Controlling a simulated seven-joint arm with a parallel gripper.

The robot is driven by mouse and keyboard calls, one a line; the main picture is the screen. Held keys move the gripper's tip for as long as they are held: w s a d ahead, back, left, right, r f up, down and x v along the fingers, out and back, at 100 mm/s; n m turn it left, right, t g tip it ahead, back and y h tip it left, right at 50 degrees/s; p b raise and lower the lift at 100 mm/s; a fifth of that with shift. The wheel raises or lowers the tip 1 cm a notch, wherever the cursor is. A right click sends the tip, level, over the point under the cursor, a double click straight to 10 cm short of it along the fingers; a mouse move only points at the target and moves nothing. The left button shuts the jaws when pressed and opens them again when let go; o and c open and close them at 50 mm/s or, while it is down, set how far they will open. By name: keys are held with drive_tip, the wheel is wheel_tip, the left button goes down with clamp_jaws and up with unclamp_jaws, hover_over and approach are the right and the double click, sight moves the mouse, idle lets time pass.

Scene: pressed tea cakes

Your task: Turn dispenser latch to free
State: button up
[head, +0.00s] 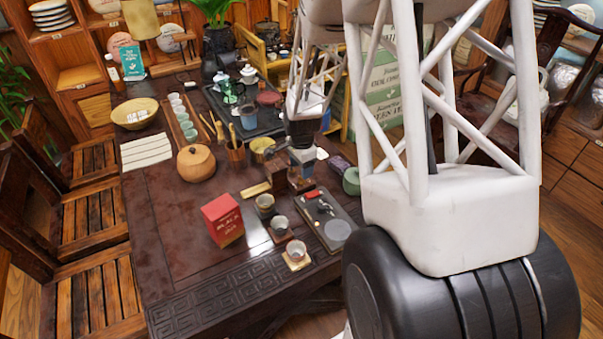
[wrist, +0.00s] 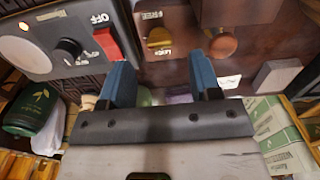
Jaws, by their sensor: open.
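The dispenser (wrist: 178,68) shows a dark brown face in the wrist view. The yellow-brass latch (wrist: 160,37) sits on it between two small labels, which appear upside down and are hard to read. A round brass knob (wrist: 222,45) is to its right. My gripper (wrist: 160,74) is open, its two blue fingers apart on either side below the latch in the picture, with nothing between them. I cannot tell any contact with the latch. In the head view my gripper (head: 302,156) is over the small dark dispenser (head: 300,180) on the table; the latch is not discernible there.
A grey device (wrist: 35,50) with a red switch and black knob lies close by on the left in the wrist view; it also shows in the head view (head: 336,234). A red box (head: 222,220) and several cups stand nearby. The table's front left is clear.

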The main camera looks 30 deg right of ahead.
sight(300, 184)
drive_tip(key=shift+r, duration=1.8)
drive_tip(key=s+a+r+n+t, duration=0.1)
drive_tip(key=s+a+r+n, duration=0.3)
drive_tip(key=s+a+r, duration=0.3)
drive_tip(key=s+a+r+n, duration=0.5)
drive_tip(key=r, duration=0.4)
drive_tip(key=s+a+r+n, duration=0.3)
drive_tip(key=s+n, duration=0.1)
drive_tip(key=s, duration=0.4)
drive_tip(key=s+a+r+n+t, duration=0.1)
drive_tip(key=s+a+r+n, duration=0.3)
drive_tip(key=s, duration=0.4)
drive_tip(key=shift+s+a+r+t, duration=0.15)
drive_tip(key=shift+s+r+t, duration=0.1)
drive_tip(key=shift+s+t, duration=0.05)
